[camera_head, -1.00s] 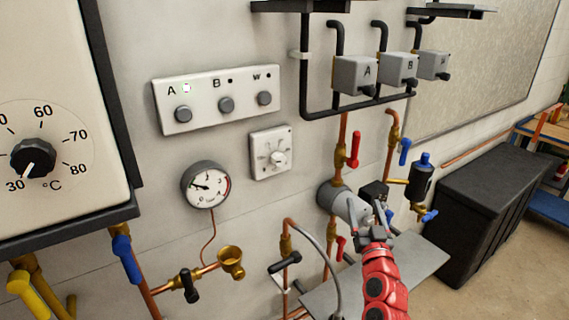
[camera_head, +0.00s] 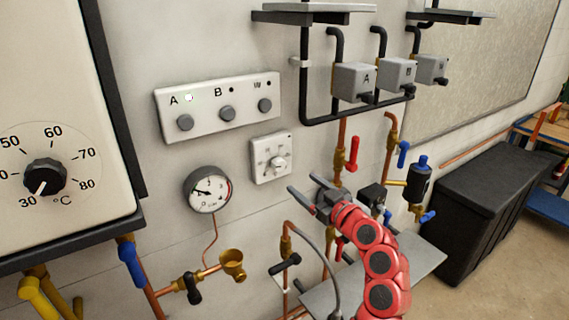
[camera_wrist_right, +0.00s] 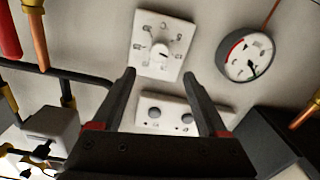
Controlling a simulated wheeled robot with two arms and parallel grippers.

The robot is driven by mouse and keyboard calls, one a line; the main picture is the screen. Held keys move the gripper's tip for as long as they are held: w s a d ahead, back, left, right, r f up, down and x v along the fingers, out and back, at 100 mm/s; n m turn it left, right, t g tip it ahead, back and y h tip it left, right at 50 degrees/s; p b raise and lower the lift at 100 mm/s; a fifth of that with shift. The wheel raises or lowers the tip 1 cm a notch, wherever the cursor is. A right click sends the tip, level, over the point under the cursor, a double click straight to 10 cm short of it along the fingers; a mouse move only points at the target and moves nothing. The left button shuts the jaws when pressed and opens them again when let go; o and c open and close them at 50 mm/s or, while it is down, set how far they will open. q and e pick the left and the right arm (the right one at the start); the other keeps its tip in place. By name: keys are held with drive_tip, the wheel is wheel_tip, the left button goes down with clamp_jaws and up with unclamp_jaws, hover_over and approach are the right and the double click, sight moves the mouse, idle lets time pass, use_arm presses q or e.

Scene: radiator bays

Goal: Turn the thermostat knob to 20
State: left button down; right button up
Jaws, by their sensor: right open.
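The thermostat is a white square plate (camera_head: 258,174) on the wall with small markings too small to read. Its round white knob (camera_head: 277,164) shows in the head view and, larger, in the wrist view (camera_wrist_right: 159,53); I cannot tell its setting. My right gripper (camera_head: 302,182) is open and empty, to the right of and slightly below the knob in the head view, apart from it. In the wrist view the two fingertips (camera_wrist_right: 159,74) are spread, with the knob seen between and beyond them. My left gripper is not in view.
A pressure gauge (camera_head: 208,190) hangs left of the thermostat, and a button panel (camera_head: 205,116) is above it. A red-handled valve (camera_head: 353,153) and copper pipes stand close to the right. A boiler dial (camera_head: 45,177) is at far left. A dark chest (camera_head: 485,210) stands at right.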

sight(281, 166)
drive_tip(key=p+x, duration=0.3)
drive_tip(key=x, duration=0.5)
drive_tip(key=shift+w+a+r, duration=0.1)
drive_tip(key=shift+w, duration=0.15)
drive_tip(key=shift+w+a, duration=0.35)
drive_tip(key=shift+w, duration=0.25)
drive_tip(key=shift+c, duration=0.3)
clamp_jaws()
